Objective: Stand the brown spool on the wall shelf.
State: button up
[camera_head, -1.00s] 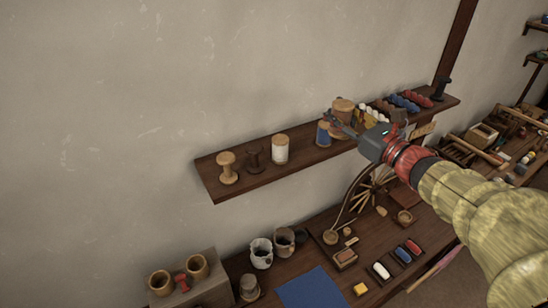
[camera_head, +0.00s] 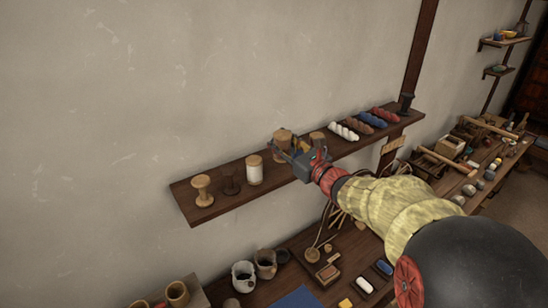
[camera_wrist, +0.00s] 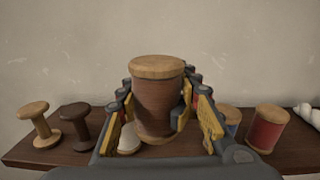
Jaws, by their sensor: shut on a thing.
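The brown spool (camera_wrist: 157,98), with pale wooden ends, is upright between the fingers of my gripper (camera_wrist: 160,115) in the wrist view. The fingers are shut on it. In the head view the spool (camera_head: 283,139) shows behind my gripper (camera_head: 298,156), over the middle of the wall shelf (camera_head: 236,196). My gripper hides its lower part there, and I cannot tell whether its base touches the shelf. The shelf also shows in the wrist view (camera_wrist: 295,150).
On the shelf, left of my gripper, are a pale spool (camera_head: 203,190), a dark spool (camera_head: 230,180) and a white spool (camera_head: 254,170). Right of it are a blue spool (camera_wrist: 231,117), a red spool (camera_wrist: 267,128) and several skeins (camera_head: 366,121). A cluttered table (camera_head: 300,248) lies below.

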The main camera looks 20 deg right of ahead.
jog(key=w+f, duration=0.2)
jog(key=w, duration=0.1)
jog(key=w+d+f, duration=0.1)
jog(key=w+f, duration=0.2)
jog(key=shift+d+f, duration=0.1)
jog(key=shift+f, duration=0.25)
jog(key=shift+w+f, duration=0.4)
jog(key=shift+f, duration=0.2)
jog(key=shift+d+f+p, duration=0.1)
jog(key=shift+f+p, duration=0.3)
jog(key=shift+f, duration=1)
jog(key=shift+f, duration=0.2)
jog(key=o, duration=1.2)
jog(key=shift+o, duration=0.2)
jog(key=shift+r, duration=0.1)
